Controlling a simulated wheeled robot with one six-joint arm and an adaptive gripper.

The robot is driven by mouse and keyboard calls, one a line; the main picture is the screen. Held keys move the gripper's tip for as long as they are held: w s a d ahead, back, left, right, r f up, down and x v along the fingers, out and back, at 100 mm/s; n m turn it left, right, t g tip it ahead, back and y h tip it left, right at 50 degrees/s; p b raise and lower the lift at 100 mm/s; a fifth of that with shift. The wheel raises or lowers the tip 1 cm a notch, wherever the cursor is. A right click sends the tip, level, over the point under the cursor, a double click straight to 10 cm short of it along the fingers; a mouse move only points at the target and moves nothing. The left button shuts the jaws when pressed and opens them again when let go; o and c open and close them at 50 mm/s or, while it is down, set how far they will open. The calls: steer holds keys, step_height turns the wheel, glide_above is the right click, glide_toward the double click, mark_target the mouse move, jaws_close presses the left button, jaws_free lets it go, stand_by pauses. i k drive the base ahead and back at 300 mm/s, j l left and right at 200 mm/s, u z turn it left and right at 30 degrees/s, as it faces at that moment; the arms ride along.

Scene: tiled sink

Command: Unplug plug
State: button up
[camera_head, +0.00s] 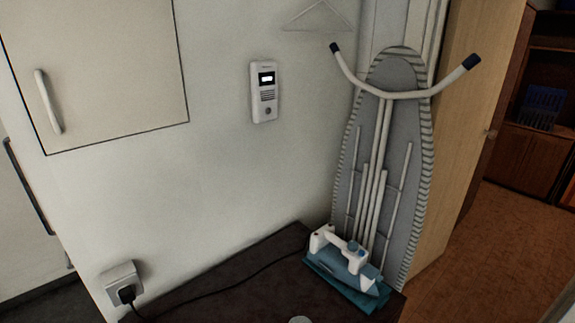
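A black plug (127,294) sits in a white wall socket (119,279) at the lower left, low on the white wall. A dark cord (215,288) runs from the plug to the right over the dark surface toward the iron. The white and blue iron (345,258) rests on a teal base at the right end of that surface. My gripper is not in view.
The dark tabletop (250,279) is mostly clear. A folded ironing board (390,165) leans upright behind the iron. An intercom (264,91) hangs on the wall, with a cabinet door (110,75) at the upper left. Brown floor (495,250) is open at the right.

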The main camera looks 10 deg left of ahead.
mark_target(127, 296)
steer(key=u, duration=1.4)
steer(key=i+l+u, duration=0.15)
steer(key=l, duration=0.2)
steer(key=l+u, duration=0.1)
steer(key=l, duration=0.2)
steer(key=i+l+u, duration=0.15)
steer(key=l, duration=0.25)
